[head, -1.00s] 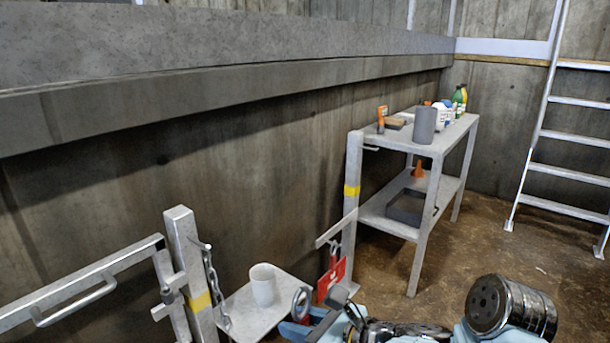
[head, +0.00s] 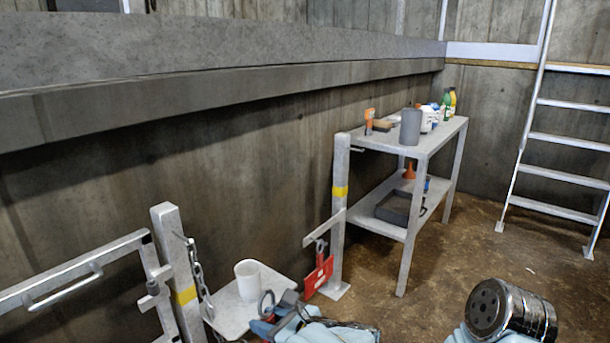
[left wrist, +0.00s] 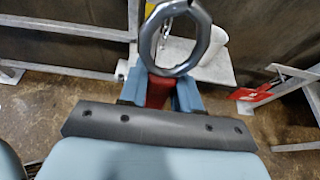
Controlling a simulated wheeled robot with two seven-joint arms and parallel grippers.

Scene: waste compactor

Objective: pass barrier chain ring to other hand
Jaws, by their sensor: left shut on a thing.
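The barrier chain ring (head: 261,303) is a grey metal loop in front of the small shelf with the cup, at the bottom of the head view. In the left wrist view the ring (left wrist: 148,45) stands up beyond the fingers. My left gripper (head: 276,321) is shut on the ring's lower part; in the left wrist view its blue fingers (left wrist: 160,90) have a red piece between them, below the loop. A chain (head: 198,268) hangs from the left post and its lower end is hard to make out. My right gripper is not in view.
A white cup (head: 247,281) stands on a small shelf (head: 228,313) beside the gate post (head: 177,260). A red sign (head: 318,275) hangs from the right post (head: 339,205). A two-level table (head: 455,127) with bottles stands behind, and a ladder (head: 562,134) at right.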

